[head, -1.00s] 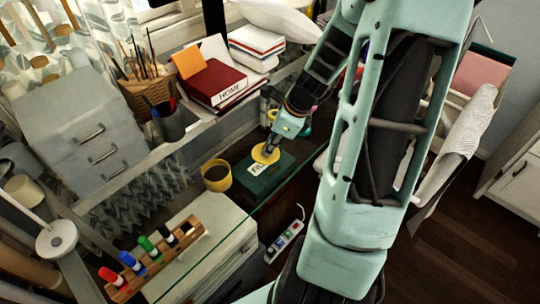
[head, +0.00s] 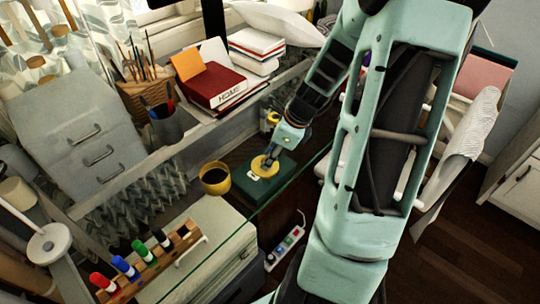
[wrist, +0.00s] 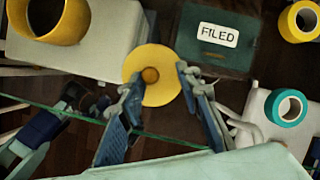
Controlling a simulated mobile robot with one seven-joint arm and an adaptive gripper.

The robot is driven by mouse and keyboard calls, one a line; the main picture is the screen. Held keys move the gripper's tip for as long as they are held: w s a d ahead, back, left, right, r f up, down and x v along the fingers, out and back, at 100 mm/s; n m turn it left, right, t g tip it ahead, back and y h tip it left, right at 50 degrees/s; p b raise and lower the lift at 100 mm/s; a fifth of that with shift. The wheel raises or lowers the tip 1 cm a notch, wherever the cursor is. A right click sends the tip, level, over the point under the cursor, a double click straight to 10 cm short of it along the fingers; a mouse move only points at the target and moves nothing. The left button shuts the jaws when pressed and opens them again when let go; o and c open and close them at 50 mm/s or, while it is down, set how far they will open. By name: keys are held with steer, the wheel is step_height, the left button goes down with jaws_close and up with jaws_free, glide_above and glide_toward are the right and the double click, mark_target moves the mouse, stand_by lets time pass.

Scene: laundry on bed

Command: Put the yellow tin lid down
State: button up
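The yellow tin lid (head: 263,167) is a round disc; its centre knob shows in the wrist view (wrist: 152,92). My gripper (head: 270,161) has its fingers at the lid, and the two fingertips (wrist: 160,76) sit at opposite sides of it. The lid appears held, roughly level, over the dark green box (head: 262,188). In the wrist view, it overlaps the left edge of this box (wrist: 205,65), left of the "FILED" label. I cannot tell whether its underside touches anything. The open yellow tin (head: 215,180) stands left of the box; its rim is also in the wrist view (wrist: 14,12).
A light grey box (head: 200,245) and a marker rack (head: 158,272) are at front left. A glass edge runs diagonally past the green box. A power strip (head: 285,248) lies below. Yellow tape (wrist: 299,38) and teal tape (wrist: 270,108) are right of the lid in the wrist view.

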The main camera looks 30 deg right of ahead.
steer(key=p+v, duration=0.2)
steer(key=v, duration=1)
steer(key=shift+r, duration=0.15)
